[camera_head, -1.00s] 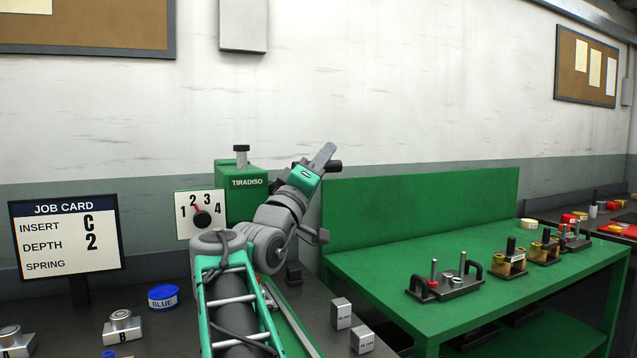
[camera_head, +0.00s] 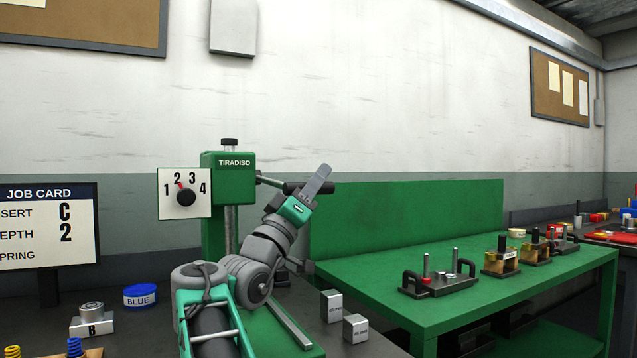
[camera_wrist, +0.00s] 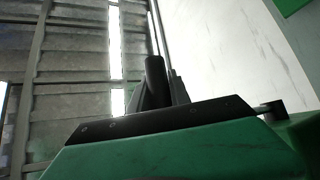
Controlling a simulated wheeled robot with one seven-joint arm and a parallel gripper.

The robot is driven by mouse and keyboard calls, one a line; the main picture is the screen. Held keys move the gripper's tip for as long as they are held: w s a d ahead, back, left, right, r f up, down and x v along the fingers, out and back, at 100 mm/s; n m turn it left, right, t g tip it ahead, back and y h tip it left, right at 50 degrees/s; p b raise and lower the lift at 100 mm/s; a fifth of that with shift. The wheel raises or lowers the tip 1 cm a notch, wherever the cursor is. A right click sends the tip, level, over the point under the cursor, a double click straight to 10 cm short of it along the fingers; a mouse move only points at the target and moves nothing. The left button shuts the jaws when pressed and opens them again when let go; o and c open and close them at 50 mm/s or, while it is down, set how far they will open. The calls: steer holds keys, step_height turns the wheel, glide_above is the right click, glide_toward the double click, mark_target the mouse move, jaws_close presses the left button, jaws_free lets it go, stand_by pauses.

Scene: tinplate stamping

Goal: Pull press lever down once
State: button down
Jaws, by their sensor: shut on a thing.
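The green press (camera_head: 222,190) marked TIRADISO stands on the dark bench behind my arm. Its lever is a thin rod (camera_head: 270,181) that runs right from the press head and slopes slightly down to a black handle (camera_head: 325,188). My gripper (camera_head: 316,182) is shut on the black handle, right of the press head and a little below its label. In the wrist view the black handle (camera_wrist: 154,72) stands up between the grey fingers, which partly hide it. The dial plate (camera_head: 172,205) on the press has its red pointer near 2.
A job card (camera_head: 45,225) stands at the left, with a block marked B (camera_head: 92,318) and a blue-labelled tub (camera_head: 140,297) near it. Two small metal blocks (camera_head: 355,328) lie right of my arm. A green table (camera_head: 385,290) with several fixtures stands at the right.

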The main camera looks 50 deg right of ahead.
steer(key=shift+f, duration=0.3)
steer(key=c, duration=1.2)
jaws_free()
steer(key=shift+r, duration=0.15)
steer(key=v, duration=0.7)
steer(key=shift+a+f, duration=0.3)
steer(key=shift+s, duration=0.1)
